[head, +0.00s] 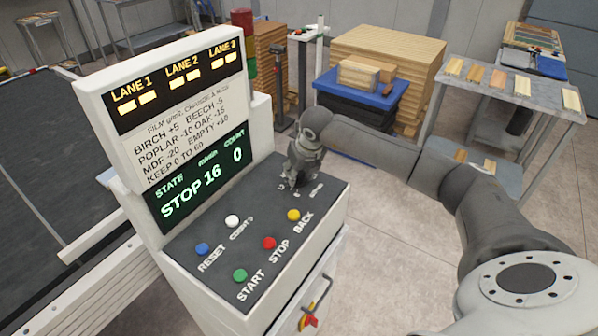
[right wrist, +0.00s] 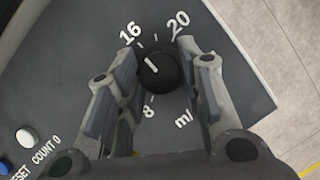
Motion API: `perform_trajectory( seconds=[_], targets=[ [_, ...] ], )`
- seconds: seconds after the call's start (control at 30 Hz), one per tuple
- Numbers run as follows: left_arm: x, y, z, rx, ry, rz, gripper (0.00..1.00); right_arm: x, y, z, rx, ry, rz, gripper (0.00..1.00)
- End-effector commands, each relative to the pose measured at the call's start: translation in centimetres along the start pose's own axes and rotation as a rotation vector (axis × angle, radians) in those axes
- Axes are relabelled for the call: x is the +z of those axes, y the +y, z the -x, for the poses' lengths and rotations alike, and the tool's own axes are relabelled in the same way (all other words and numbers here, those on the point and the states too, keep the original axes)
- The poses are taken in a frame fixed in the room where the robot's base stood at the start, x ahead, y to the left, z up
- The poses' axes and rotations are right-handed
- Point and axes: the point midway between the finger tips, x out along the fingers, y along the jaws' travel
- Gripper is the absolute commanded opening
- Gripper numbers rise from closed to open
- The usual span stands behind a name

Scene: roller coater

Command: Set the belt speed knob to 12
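The belt speed knob (right wrist: 158,70) is a round black knob with a white pointer line, on the dark sloping panel. In the right wrist view the marks 16 and 20 stand above it and 8 below it; the mark 12 does not show. My right gripper (right wrist: 160,62) has one finger on each side of the knob, both against its sides. In the head view my right gripper (head: 298,182) covers the knob at the panel's far right corner. The display (head: 200,180) reads STOP, 16 and count 0. My left gripper is not in view.
Blue (head: 202,249), white (head: 232,221), green (head: 240,275), red (head: 269,243) and yellow (head: 293,215) buttons sit on the panel near the knob. The upright sign board (head: 165,115) rises behind the panel. A table with wood samples (head: 513,85) stands at the right.

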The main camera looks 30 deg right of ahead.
Motion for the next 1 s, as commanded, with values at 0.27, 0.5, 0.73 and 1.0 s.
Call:
perform_trajectory(
  seconds=[0.27, 0.5, 0.73, 1.0],
  targets=[
    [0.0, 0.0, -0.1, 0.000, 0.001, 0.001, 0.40, 0.0, 0.0, 0.0, 0.002, 0.000, 0.005, 0.11],
    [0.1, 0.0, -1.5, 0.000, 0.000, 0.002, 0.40, -0.1, -0.1, -0.3, 0.029, -0.001, 0.072, 0.11],
    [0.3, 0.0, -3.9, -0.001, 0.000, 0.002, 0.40, -0.1, -0.2, -0.5, 0.092, -0.002, 0.224, 0.11],
    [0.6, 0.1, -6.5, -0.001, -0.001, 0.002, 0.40, 0.0, -0.4, -0.4, 0.190, -0.003, 0.456, 0.11]
  ],
)
